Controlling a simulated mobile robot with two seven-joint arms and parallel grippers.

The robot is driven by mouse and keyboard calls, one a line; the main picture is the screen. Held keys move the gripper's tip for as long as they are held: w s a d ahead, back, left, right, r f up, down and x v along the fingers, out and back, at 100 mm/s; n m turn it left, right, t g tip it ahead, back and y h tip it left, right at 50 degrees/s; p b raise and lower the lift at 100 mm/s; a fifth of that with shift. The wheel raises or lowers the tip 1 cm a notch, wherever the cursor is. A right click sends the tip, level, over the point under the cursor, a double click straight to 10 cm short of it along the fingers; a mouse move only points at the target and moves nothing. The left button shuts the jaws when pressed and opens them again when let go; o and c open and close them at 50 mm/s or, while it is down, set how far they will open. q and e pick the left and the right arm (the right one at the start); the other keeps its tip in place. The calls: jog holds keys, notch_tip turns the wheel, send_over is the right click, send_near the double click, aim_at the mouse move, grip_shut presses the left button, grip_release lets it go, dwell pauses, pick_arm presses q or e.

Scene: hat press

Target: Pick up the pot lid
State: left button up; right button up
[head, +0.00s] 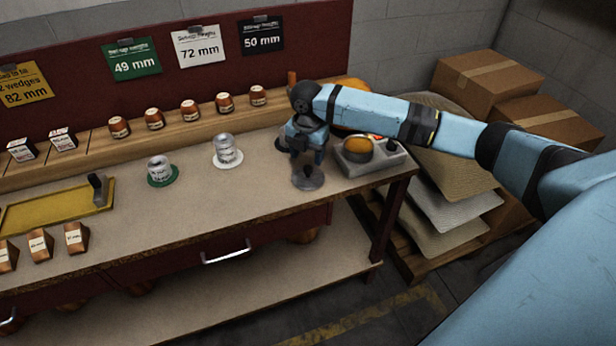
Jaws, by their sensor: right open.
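A dark grey round piece with a raised knob (308,178), which looks like the pot lid, lies on the workbench (250,190) near its front right. My right gripper (304,157) hangs pointing down just behind and above it. The right gripper is open, and its fingers appear apart from the knob. I cannot tell the exact height gap. My left gripper is out of view.
A grey box with an orange dome (358,150) stands close right of the gripper. A yellow tray (50,211) lies far left. Several small pots line the rear shelf (180,128).

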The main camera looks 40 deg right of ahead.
aim_at(308, 168)
jog(key=f, duration=0.5)
jog(key=shift+s, duration=0.2)
jog(key=shift+r, duration=0.1)
jog(key=c, duration=1)
jog(key=shift+c, duration=0.2)
